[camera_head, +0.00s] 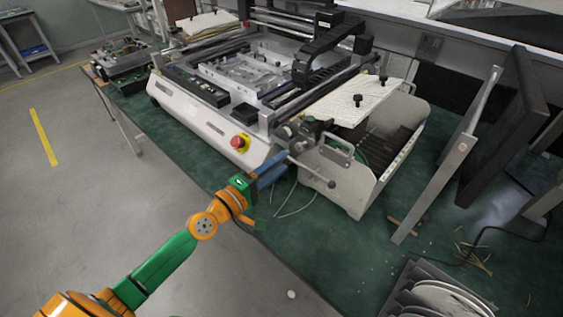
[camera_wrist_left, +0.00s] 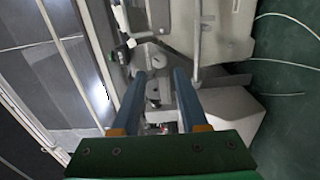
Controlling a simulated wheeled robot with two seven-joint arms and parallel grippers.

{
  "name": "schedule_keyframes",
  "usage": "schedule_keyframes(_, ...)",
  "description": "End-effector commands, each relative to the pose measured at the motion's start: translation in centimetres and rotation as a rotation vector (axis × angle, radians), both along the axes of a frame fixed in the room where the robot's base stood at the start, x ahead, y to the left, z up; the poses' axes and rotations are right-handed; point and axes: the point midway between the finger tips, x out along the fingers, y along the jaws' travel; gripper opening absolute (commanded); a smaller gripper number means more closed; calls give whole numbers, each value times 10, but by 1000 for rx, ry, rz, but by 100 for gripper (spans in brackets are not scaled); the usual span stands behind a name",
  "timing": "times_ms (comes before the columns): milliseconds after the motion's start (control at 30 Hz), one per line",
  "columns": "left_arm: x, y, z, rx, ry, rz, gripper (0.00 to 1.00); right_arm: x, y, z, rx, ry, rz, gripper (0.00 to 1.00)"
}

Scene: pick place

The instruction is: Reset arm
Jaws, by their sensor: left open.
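My left arm comes in from the lower left of the head view, in green and orange. My left gripper (camera_head: 280,164) has two blue fingers and is open. It is beside the front right part of the machine, close to a metal rod with a dark knob (camera_head: 331,184). In the left wrist view the two blue fingers of my left gripper (camera_wrist_left: 166,88) stand apart with nothing between them. Whether the fingers touch the machine cannot be told. My right gripper is in neither view.
A large white machine (camera_head: 200,117) with a red emergency button (camera_head: 238,142) stands on a green table (camera_head: 290,235). Stacked plates (camera_head: 435,295) lie at the lower right. Grey floor is free at the left.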

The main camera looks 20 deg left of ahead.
Motion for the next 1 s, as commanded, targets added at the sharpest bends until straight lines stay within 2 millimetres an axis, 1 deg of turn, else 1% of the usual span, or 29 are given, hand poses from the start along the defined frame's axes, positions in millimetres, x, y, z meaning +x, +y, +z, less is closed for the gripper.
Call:
schedule_keyframes(233, 0, -2, -1, 4, 1, -4, 43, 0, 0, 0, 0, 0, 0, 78)
schedule_keyframes(267, -2, -5, -2, 19, 3, -16, 43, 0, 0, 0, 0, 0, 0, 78)
schedule_keyframes(300, -8, -15, -7, 60, 9, -49, 43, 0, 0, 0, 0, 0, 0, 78)
schedule_keyframes(367, -24, -40, -22, 180, 24, -136, 43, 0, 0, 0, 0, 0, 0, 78)
schedule_keyframes(400, -40, -59, -36, 290, 36, -210, 43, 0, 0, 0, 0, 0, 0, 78)
schedule_keyframes(467, -66, -83, -59, 477, 59, -323, 43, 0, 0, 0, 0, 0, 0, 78)
schedule_keyframes(500, -84, -93, -74, 602, 76, -390, 43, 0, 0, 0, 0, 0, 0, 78)
schedule_keyframes(567, -108, -100, -96, 782, 111, -479, 43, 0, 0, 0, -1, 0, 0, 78)
schedule_keyframes(600, -123, -100, -109, 892, 140, -528, 43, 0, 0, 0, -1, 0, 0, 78)
schedule_keyframes(667, -143, -95, -125, 1038, 190, -591, 43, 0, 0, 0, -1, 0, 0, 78)
schedule_keyframes(700, -156, -89, -133, 1126, 229, -627, 43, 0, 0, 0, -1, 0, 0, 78)
schedule_keyframes(767, -176, -76, -144, 1242, 298, -676, 43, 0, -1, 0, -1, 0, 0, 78)
schedule_keyframes(800, -188, -67, -150, 1313, 347, -705, 43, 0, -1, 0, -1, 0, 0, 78)
schedule_keyframes(900, -218, -42, -158, 1449, 482, -768, 43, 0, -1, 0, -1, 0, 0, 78)
schedule_keyframes(967, -236, -27, -159, 1510, 568, -802, 43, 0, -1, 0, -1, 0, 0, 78)
schedule_keyframes(1000, -248, -17, -159, 1543, 626, -823, 43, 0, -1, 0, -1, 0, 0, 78)
